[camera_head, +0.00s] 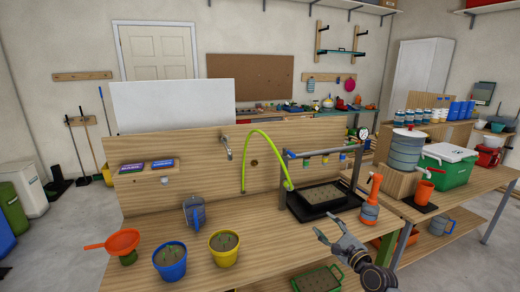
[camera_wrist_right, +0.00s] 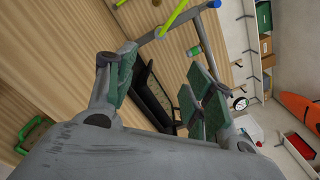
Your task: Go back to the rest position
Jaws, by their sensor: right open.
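My right gripper (camera_head: 340,234) is open and empty at the front right of the wooden workbench (camera_head: 300,235). In the right wrist view its two green-padded fingers (camera_wrist_right: 160,85) stand apart with nothing between them. It is in front of the black tray (camera_head: 325,196) and to the left of and below the orange spray bottle (camera_head: 371,200). My left gripper is not in view.
A green crate (camera_head: 318,279) is below the gripper. A green cooler (camera_head: 447,165) stands on the right table. The bench's middle is clear.

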